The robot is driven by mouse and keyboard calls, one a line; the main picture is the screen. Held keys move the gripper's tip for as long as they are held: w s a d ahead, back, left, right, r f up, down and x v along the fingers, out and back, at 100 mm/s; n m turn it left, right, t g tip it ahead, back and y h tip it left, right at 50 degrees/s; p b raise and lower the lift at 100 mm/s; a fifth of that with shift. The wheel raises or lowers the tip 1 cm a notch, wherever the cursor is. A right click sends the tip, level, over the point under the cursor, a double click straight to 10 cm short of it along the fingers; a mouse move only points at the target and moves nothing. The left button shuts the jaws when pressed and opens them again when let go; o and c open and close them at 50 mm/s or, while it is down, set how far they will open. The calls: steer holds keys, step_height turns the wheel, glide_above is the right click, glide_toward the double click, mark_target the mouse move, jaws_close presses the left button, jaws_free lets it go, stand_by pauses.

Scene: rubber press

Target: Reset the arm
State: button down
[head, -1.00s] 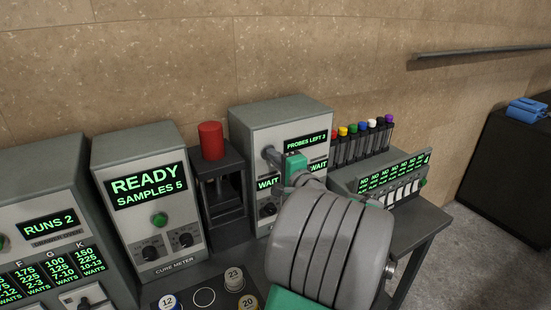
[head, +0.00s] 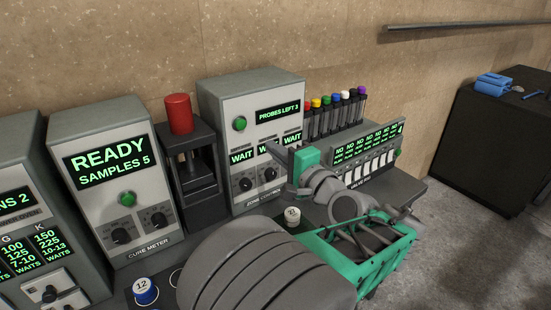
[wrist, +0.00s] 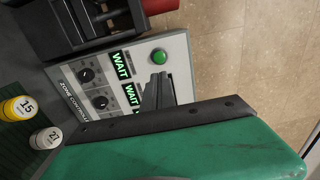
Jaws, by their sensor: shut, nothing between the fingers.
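My gripper (head: 274,149) is shut and empty. In the head view its grey fingertips point left in front of the zone control box (head: 249,93), overlapping its WAIT displays. The box's green button (head: 240,124) is uncovered, up and left of the fingertips. In the wrist view my fingers (wrist: 160,82) are together in front of the panel, with the green button (wrist: 159,57) apart from them. The green gripper body hides part of the panel there. I cannot tell the exact gap between fingertips and panel.
The cure meter (head: 103,130) and a press with a red cap (head: 178,114) stand left. Several coloured vials (head: 330,117) and a valve unit (head: 366,161) stand right. Numbered pots, including one marked 12 (head: 145,290), are in front. A black cabinet (head: 490,145) is far right.

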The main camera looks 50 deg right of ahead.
steer(key=shift+s, duration=0.1)
steer(key=w+a+f+n+g+y, duration=0.3)
steer(key=w+a+f+n, duration=0.35)
steer(key=a, duration=0.25)
steer(key=w+a+f+n+g+y, duration=0.3)
steer(key=w+a+f+n+g, duration=0.15)
steer(key=a+f, duration=0.4)
steer(key=s+a+f+n+g, duration=0.2)
steer(key=s+a+n+g, duration=0.1)
steer(key=a, duration=0.5)
steer(key=s+a+f+n+g, duration=0.2)
steer(key=s+a+n+g, duration=0.1)
steer(key=s+a+n, duration=0.3)
steer(key=shift+a+f+n+h, duration=0.15)
steer(key=shift+a+n+h, duration=0.25)
steer(key=shift+a+n, duration=0.55)
stand_by(1.2)
